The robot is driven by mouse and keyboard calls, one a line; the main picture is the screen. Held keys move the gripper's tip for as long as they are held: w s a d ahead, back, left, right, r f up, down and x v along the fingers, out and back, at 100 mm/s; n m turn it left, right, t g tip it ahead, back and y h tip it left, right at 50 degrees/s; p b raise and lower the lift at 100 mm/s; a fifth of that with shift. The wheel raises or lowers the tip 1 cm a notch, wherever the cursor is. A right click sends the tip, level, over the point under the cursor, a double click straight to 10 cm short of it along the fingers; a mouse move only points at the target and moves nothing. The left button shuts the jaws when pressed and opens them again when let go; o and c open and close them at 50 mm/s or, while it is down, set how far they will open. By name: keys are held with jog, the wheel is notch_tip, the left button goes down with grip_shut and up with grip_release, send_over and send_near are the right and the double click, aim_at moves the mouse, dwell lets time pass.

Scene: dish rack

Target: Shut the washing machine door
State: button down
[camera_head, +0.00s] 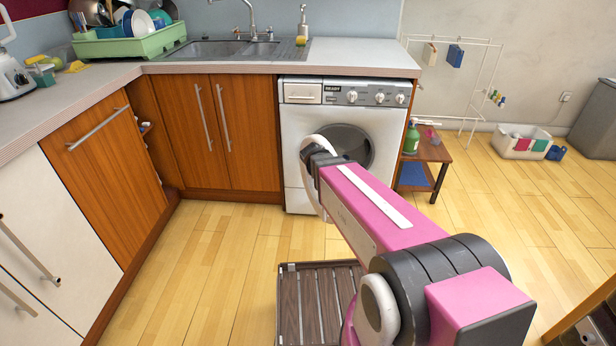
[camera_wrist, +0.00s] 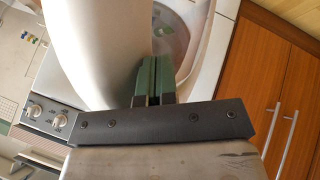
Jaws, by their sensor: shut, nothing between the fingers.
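The white washing machine (camera_head: 349,122) stands under the counter, and its round opening shows dark in the front. Its white round door (camera_head: 308,192) stands open, swung out from the front at the left and seen nearly edge-on, partly hidden by my arm. In the wrist view a large pale curved surface, which looks like the door (camera_wrist: 95,50), fills the upper middle close to the fingers. My gripper (camera_wrist: 154,64) is shut and empty, its green fingers beside that surface; I cannot tell whether they touch it. In the head view my arm hides the fingers.
A dark slatted stool or rack (camera_head: 312,300) stands on the floor in front of the machine. A small wooden table (camera_head: 432,150) with a green bottle stands to its right. Wooden cabinets (camera_head: 240,150) flank it on the left. Floor at left is clear.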

jog(key=w+d+n+t+y, duration=0.1)
jog(key=w+d+n, duration=0.3)
jog(key=w+d, duration=1.6)
jog(key=shift+n+y, duration=0.3)
jog(key=shift+y, duration=0.5)
jog(key=s+d+r, duration=0.2)
jog(key=s+r, duration=0.6)
jog(key=s, duration=0.2)
jog(key=s+a+f+m+g, duration=0.2)
jog(key=s+a, duration=0.3)
jog(key=s, duration=0.4)
jog(key=s+a+f+m+g, duration=0.3)
jog(key=s+a+f, duration=0.1)
jog(key=s, duration=0.4)
jog(key=s+a+f+m+g+y, duration=0.1)
jog(key=s+a+f, duration=0.3)
jog(key=s, duration=0.5)
jog(key=shift+s+a+f+m+g, duration=0.25)
jog(key=shift+s+a+m+g, duration=0.1)
jog(key=shift+a+m+g, duration=0.4)
